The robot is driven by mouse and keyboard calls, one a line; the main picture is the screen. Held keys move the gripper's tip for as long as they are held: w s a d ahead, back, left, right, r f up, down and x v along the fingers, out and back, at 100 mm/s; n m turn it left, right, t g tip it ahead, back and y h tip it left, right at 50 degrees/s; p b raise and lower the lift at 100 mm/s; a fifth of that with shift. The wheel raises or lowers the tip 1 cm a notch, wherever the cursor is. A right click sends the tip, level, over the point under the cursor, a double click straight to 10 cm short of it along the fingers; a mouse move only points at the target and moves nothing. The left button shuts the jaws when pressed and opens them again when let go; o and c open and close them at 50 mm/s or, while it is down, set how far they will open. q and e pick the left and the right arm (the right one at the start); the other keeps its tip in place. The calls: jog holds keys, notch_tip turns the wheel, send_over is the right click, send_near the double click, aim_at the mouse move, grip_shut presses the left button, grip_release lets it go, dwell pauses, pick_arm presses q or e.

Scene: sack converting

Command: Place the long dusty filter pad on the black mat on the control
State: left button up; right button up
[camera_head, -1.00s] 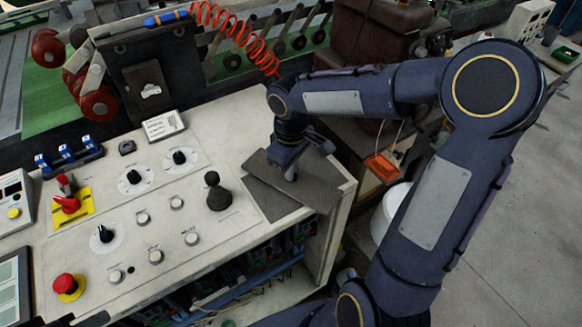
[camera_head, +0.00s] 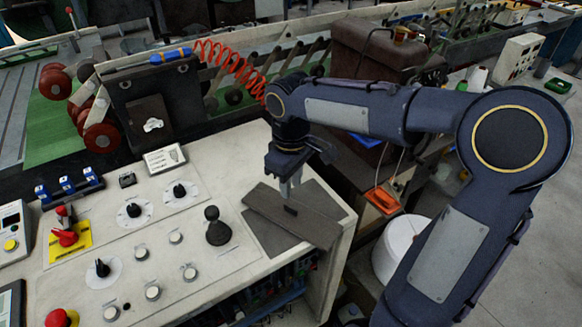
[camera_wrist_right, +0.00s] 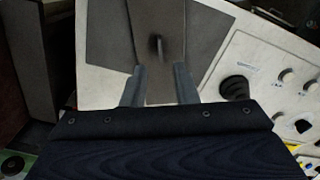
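The long filter pad (camera_head: 310,219) is a flat grey-brown strip with a small dark grip piece at its middle. It lies slantwise across the black mat (camera_head: 270,236) on the control desk's right end. Corners of the mat show on both sides of the strip. In the right wrist view the pad (camera_wrist_right: 157,18) lies over the mat (camera_wrist_right: 106,35). My right gripper (camera_head: 290,192) is just above the pad's middle. In the wrist view its two fingers (camera_wrist_right: 159,88) are apart with nothing held between them. My left gripper is out of view.
The control desk (camera_head: 235,275) carries a black joystick (camera_head: 216,227), knobs and a red emergency button (camera_head: 60,318) to the left. A white bucket (camera_head: 397,250) stands off the desk's right edge. A coiled red hose (camera_head: 233,62) hangs behind.

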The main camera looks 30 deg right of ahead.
notch_tip(320, 180, up, 5)
jog(key=s+m+t+y, duration=0.1)
jog(key=s+m+t, duration=0.15)
jog(key=s, duration=0.65)
jog(key=s+a+f+m+t+y, duration=0.2)
jog(key=s+f+m+t, duration=0.1)
jog(key=s+f, duration=0.3)
jog(key=s+m, duration=0.1)
jog(key=s, duration=0.1)
jog(key=shift+s+a+m+y, duration=0.35)
jog(key=shift+y, duration=0.05)
